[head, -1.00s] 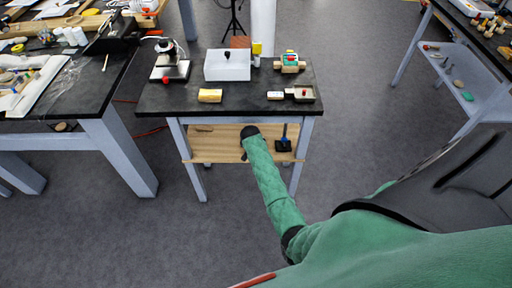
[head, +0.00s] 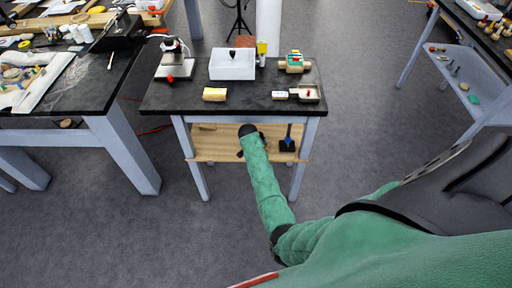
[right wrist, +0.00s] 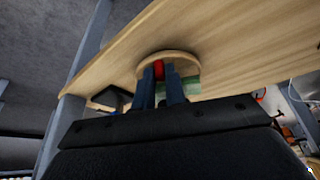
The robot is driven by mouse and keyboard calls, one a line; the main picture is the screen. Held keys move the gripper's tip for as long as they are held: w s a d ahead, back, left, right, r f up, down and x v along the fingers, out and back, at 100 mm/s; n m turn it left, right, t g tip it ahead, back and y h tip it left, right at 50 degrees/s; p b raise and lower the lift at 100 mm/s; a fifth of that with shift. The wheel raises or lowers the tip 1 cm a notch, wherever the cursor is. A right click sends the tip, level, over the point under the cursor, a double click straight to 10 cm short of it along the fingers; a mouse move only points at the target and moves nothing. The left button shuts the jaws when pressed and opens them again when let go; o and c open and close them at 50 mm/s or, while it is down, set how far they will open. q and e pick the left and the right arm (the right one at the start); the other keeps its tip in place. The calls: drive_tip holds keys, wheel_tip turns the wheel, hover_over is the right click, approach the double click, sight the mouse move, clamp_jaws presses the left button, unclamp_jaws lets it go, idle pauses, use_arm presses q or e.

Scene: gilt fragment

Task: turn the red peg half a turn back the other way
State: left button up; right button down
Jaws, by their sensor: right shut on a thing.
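The red peg (right wrist: 159,70) shows in the right wrist view between the two dark fingers of my right gripper (right wrist: 161,78), which is shut on it. The peg is at a round pale wooden disc (right wrist: 186,60) by the wooden shelf board. Much of the peg is hidden by the fingers. In the head view my right arm reaches down to the wooden lower shelf (head: 220,152) of the middle table, and the black wrist hides the peg and the fingertips. My left gripper is not in view.
A black-based stand with a blue post (head: 287,143) is on the shelf, right of my wrist. A table leg (head: 298,180) stands at right.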

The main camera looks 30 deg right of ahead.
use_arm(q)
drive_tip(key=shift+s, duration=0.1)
use_arm(e)
drive_tip(key=c, duration=1.5)
unclamp_jaws()
drive_tip(key=shift+o, duration=0.2)
drive_tip(key=shift+r, duration=0.15)
drive_tip(key=shift+a+r, duration=0.15)
drive_tip(key=shift+r, duration=0.1)
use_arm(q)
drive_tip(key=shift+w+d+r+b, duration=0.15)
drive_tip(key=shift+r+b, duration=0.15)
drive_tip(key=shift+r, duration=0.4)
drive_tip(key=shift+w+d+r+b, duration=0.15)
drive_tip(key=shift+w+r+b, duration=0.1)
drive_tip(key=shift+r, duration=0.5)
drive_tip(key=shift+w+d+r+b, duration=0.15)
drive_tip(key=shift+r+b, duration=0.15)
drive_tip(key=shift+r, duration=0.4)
use_arm(e)
drive_tip(key=v, duration=0.7)
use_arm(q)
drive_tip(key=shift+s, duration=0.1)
use_arm(e)
drive_tip(key=shift+s, duration=0.1)
